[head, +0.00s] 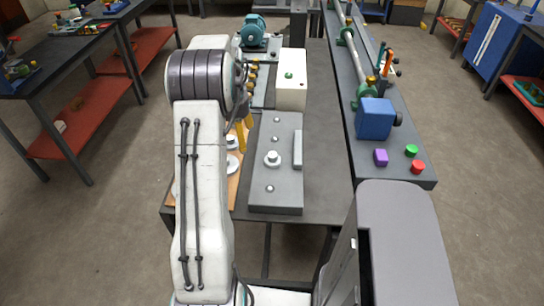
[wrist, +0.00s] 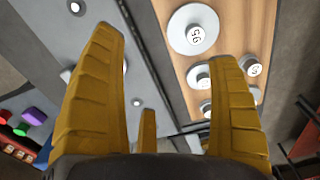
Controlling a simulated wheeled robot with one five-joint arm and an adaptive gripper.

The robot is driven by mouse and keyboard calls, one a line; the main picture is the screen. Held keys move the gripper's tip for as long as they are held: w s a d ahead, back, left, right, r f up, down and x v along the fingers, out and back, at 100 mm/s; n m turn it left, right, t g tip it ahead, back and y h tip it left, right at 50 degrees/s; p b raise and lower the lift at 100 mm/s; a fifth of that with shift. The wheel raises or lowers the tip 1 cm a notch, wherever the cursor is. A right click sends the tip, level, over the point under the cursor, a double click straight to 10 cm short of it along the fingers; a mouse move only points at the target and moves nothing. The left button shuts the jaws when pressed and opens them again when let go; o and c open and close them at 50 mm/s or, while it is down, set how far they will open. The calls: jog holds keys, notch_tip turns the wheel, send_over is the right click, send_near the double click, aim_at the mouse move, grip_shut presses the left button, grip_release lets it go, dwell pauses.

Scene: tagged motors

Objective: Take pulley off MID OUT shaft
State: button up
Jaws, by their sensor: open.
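My gripper (wrist: 166,44) is open and empty, its yellow fingers spread above the seam between a grey plate and a wooden board. In the head view it shows only partly behind my arm (head: 241,136). The grey plate (head: 285,190) carries a round pale pulley-like part (head: 273,158) at its middle, with small studs along the plate. The wooden board (wrist: 245,18) holds a large numbered white disc (wrist: 194,28) and smaller discs (wrist: 200,75), some partly hidden by the right finger. No MID OUT label is readable, so I cannot tell which shaft is meant.
A white box (head: 291,93) and a teal motor (head: 254,30) stand behind the plate. A bench on the right holds a blue block (head: 375,119), a purple block (head: 380,157), and green (head: 411,150) and red (head: 418,167) buttons. The table right of the plate is clear.

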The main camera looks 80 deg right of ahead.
aim_at(273, 155)
jog(key=s+d+f, duration=0.1)
jog(key=s, duration=0.2)
jog(key=s+d+f+m, duration=0.1)
jog(key=s, duration=0.2)
jog(key=s+d+f+m, duration=0.1)
jog(key=s, duration=0.2)
jog(key=shift+f, duration=0.35)
jog(key=shift+s+d+f+p, duration=0.1)
jog(key=shift+s+f+p, duration=0.15)
jog(key=shift+f+p, duration=0.05)
jog(key=shift+s+f+p, duration=0.15)
jog(key=shift+f+p, duration=0.3)
jog(key=shift+f, duration=1.3)
jog(key=shift+s+f+p, duration=0.1)
jog(key=shift+f+p, duration=0.3)
jog(key=shift+f, duration=1.3)
jog(key=shift+c, duration=0.3)
jog(key=c, duration=1.3)
